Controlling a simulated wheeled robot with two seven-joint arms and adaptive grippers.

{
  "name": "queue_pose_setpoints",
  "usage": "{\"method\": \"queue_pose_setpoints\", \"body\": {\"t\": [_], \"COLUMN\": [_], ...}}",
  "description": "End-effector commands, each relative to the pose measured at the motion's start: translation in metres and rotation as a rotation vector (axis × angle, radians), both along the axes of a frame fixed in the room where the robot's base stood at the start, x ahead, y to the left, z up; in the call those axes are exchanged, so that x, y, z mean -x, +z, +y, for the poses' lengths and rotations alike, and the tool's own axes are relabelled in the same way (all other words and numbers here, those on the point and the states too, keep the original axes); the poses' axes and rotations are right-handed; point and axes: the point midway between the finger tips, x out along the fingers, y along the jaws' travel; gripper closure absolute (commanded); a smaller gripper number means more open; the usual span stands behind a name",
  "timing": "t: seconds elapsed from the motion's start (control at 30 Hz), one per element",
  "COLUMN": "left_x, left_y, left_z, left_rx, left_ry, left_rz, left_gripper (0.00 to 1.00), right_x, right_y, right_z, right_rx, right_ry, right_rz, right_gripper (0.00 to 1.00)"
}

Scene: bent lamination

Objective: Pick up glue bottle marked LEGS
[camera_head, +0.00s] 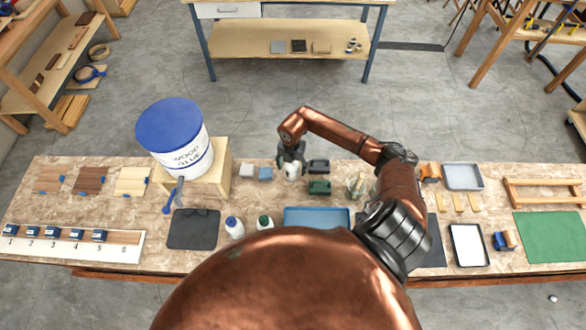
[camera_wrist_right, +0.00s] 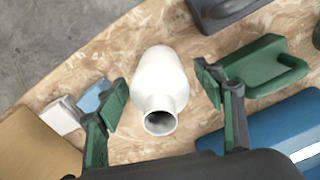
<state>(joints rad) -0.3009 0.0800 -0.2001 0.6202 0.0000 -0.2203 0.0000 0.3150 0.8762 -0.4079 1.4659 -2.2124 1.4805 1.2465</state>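My right gripper (camera_head: 291,164) is at the back middle of the table, over a white bottle (camera_head: 292,174). In the right wrist view, the right gripper (camera_wrist_right: 163,94) is open, with one finger on each side of the white bottle (camera_wrist_right: 160,78) and gaps between. The bottle's neck is open and uncapped, and no lettering shows on it. Two other white bottles stand near the front: a blue-capped bottle (camera_head: 234,229) and a green-capped bottle (camera_head: 265,223). I cannot read LEGS on any bottle. My left gripper is not in view.
A large glue bucket (camera_head: 184,150) sits on a wooden stand at the left. White and blue blocks (camera_wrist_right: 72,112) lie left of the bottle. A green object (camera_wrist_right: 262,70) and a blue tray (camera_wrist_right: 262,125) lie right of it. A dark mat (camera_head: 193,229) lies front left.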

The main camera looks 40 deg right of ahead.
Motion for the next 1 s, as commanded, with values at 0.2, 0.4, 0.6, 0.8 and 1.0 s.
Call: {"method": "queue_pose_setpoints", "body": {"t": [0.2, 0.4, 0.6, 0.8, 1.0], "left_x": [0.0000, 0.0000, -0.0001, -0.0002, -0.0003], "left_y": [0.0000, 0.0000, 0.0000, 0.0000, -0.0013], "left_z": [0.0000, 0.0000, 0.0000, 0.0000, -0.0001], "left_rx": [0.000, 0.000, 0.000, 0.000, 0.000], "left_ry": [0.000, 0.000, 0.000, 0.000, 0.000], "left_rz": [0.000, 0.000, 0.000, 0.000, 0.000], "left_gripper": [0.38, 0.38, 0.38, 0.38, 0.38], "right_x": [0.0005, 0.0006, 0.0006, 0.0003, -0.0001], "right_y": [0.0001, 0.0002, 0.0002, 0.0005, 0.0030], "right_z": [-0.0006, -0.0006, -0.0007, -0.0007, -0.0010], "right_rx": [0.000, 0.000, 0.000, 0.000, 0.000], "right_ry": [-0.001, -0.001, -0.002, -0.002, -0.001], "right_rz": [0.000, 0.000, 0.000, 0.000, -0.001], "right_gripper": [0.54, 0.68, 0.82, 0.88, 0.88]}}
